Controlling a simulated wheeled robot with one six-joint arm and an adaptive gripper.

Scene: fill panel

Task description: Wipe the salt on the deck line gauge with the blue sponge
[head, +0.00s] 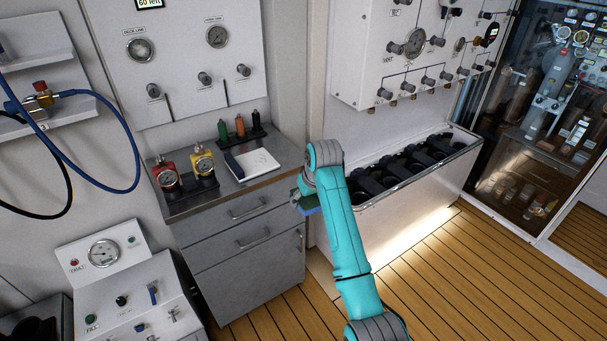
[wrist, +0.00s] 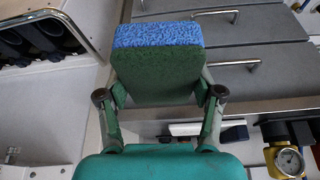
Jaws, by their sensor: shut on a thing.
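My gripper (wrist: 160,90) is shut on the blue sponge (wrist: 158,35), which has a dark green side and sits between the two fingers in the wrist view. In the head view my gripper (head: 300,199) is mostly hidden behind my arm, and a bit of the sponge (head: 309,211) shows in front of the cabinet's right edge. Two round gauges sit on the wall panel, a left gauge (head: 139,49) and a right gauge (head: 217,36). Salt cannot be made out. The sponge is well apart from both.
A grey cabinet (head: 240,240) stands below the panel. An open bin (head: 405,195) stands to the right. Blue hose (head: 125,130) hangs left.

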